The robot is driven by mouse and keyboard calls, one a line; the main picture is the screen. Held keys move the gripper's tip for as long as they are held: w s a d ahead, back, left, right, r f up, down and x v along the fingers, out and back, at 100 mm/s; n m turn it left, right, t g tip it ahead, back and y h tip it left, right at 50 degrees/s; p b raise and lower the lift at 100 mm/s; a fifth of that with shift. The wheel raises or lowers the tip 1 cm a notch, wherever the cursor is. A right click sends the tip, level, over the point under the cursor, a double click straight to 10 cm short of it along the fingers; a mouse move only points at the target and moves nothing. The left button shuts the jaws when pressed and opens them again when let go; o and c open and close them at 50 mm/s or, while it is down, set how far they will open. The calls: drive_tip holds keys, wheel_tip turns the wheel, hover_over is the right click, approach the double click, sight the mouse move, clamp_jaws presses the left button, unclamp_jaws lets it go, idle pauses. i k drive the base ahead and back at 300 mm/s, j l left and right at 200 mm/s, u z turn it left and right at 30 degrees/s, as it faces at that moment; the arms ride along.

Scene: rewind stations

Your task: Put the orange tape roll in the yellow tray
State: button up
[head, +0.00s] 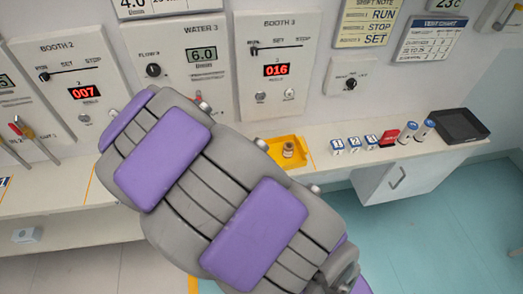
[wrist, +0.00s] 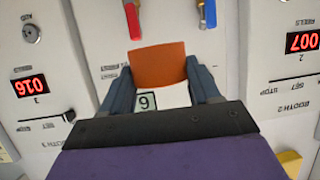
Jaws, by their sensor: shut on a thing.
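The orange tape roll (wrist: 158,65) sits between the two fingers of my gripper (wrist: 160,84) in the wrist view, and the fingers are shut on it. In the head view my gripper and the roll are hidden behind my own grey and purple arm. The yellow tray (head: 301,161) lies on the white ledge just right of my arm in the head view, its left part partly covered by the arm. A small brown, light-capped container (head: 288,149) stands in the tray.
The white ledge (head: 328,166) runs along a wall of control panels. Right of the tray stand several small blue-and-white labelled items (head: 354,143), a red item (head: 389,137) and a black tray (head: 460,126). In the wrist view a red handle (wrist: 132,20) and a blue handle (wrist: 208,13) are near the roll.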

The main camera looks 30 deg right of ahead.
sight(267, 153)
drive_tip(key=k+l, duration=0.1)
drive_tip(key=l, duration=0.35)
drive_tip(key=k+l, duration=0.15)
drive_tip(key=l, duration=0.35)
drive_tip(key=k+l, duration=0.1)
drive_tip(key=l, duration=0.35)
drive_tip(key=k+l, duration=0.1)
drive_tip(key=l, duration=1.5)
drive_tip(key=i, duration=0.25)
